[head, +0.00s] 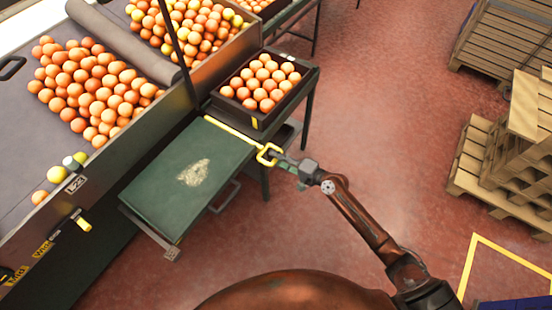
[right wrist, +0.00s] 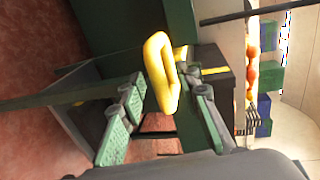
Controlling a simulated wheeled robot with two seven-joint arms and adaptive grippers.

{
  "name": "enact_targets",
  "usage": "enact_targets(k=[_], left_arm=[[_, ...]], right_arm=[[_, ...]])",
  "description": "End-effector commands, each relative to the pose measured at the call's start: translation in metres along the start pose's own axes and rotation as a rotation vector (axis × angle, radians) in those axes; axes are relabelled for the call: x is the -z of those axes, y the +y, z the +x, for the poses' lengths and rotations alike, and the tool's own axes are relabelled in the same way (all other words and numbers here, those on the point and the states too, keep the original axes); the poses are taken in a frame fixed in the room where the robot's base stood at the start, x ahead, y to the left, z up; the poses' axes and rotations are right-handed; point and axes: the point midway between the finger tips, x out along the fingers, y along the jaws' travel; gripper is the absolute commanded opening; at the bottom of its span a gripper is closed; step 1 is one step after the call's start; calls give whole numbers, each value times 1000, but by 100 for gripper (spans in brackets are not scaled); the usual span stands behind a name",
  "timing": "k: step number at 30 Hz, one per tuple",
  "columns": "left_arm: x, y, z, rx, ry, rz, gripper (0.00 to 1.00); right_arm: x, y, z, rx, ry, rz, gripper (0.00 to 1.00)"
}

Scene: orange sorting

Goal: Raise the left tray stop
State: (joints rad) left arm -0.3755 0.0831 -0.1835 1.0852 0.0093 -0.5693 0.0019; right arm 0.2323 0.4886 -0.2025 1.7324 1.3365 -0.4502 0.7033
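A yellow bar (head: 232,130) runs along the far edge of the green tray table (head: 165,185), and a yellow loop handle (head: 268,154) is at its right end. My right gripper (head: 279,158) is at this loop. In the right wrist view the loop (right wrist: 162,72) lies between the tips of two spread fingers with green pads, my right gripper (right wrist: 165,88). The fingers look open around it, with a gap on the left side; contact on the right side is unclear. My left gripper is not in view.
A dark crate of oranges (head: 258,110) stands just beyond the bar. The sorting bench (head: 50,125) with loose oranges is at left, with a yellow-tipped lever (head: 82,224) on its side. Wooden pallets (head: 500,165) stand at right. The red floor between is clear.

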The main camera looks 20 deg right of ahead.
Motion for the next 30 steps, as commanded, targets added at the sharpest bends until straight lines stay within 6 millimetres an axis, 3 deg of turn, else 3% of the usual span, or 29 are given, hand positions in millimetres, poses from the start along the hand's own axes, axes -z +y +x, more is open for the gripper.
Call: enact_targets(k=[10,23,30], left_arm=[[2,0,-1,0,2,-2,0],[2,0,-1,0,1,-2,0],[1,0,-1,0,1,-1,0]], right_arm=[[0,0,5,-1,0,-1,30],[0,0,5,-1,1,-1,1],[0,1,5,-1,1,-1,0]])
